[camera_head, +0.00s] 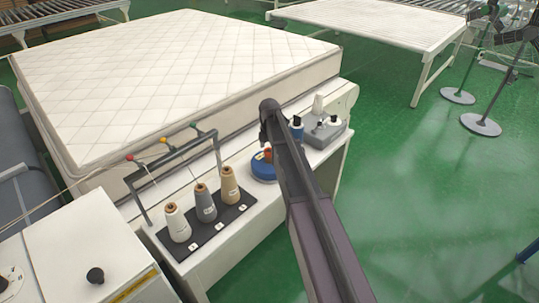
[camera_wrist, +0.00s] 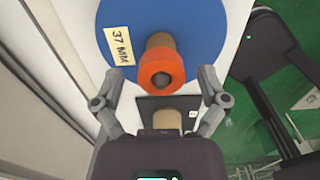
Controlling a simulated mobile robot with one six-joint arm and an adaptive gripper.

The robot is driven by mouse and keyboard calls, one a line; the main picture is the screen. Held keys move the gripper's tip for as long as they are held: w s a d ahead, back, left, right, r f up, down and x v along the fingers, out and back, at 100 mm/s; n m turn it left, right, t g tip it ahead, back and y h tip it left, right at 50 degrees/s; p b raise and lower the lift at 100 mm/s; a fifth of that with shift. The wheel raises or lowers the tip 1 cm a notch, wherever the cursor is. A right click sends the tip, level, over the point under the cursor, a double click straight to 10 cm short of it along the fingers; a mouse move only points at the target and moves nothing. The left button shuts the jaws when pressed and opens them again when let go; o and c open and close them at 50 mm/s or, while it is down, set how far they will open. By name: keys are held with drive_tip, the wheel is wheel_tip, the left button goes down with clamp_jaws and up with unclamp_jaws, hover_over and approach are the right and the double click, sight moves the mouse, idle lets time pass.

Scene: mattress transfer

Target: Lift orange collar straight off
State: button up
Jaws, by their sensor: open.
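The orange collar (camera_wrist: 164,61) is a thick ring with a dark hole in the wrist view, at the end of a brown post (camera_wrist: 158,41) over a blue disc (camera_wrist: 195,30). The disc bears a label reading "37 MM" (camera_wrist: 121,46). My gripper (camera_wrist: 160,76) is open, with one finger at the left and one at the right of the collar. Gaps show on both sides. In the head view the collar (camera_head: 268,153) and blue disc (camera_head: 263,168) are partly behind my arm, which hides the gripper.
A black tray (camera_head: 216,236) with three thread cones stands left of the disc on the white bench. A thin guide frame (camera_head: 172,166) rises behind them. A grey block with bottles (camera_head: 326,132) is on the right. A mattress (camera_head: 180,75) lies behind.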

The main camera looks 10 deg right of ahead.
idle(0.4)
drive_tip(key=c, duration=1.2)
drive_tip(key=shift+r, duration=0.2)
wheel_tip(320, 180, up, 3)
drive_tip(key=p, duration=0.3)
drive_tip(key=shift+f, duration=0.15)
drive_tip(key=s+a, duration=0.1)
drive_tip(key=s, duration=0.4)
drive_tip(key=s+r+p, duration=0.1)
drive_tip(key=s, duration=0.4)
drive_tip(key=s+a+r+p, duration=0.1)
drive_tip(key=s, duration=0.5)
drive_tip(key=shift+a, duration=0.3)
drive_tip(key=shift+w, duration=0.1)
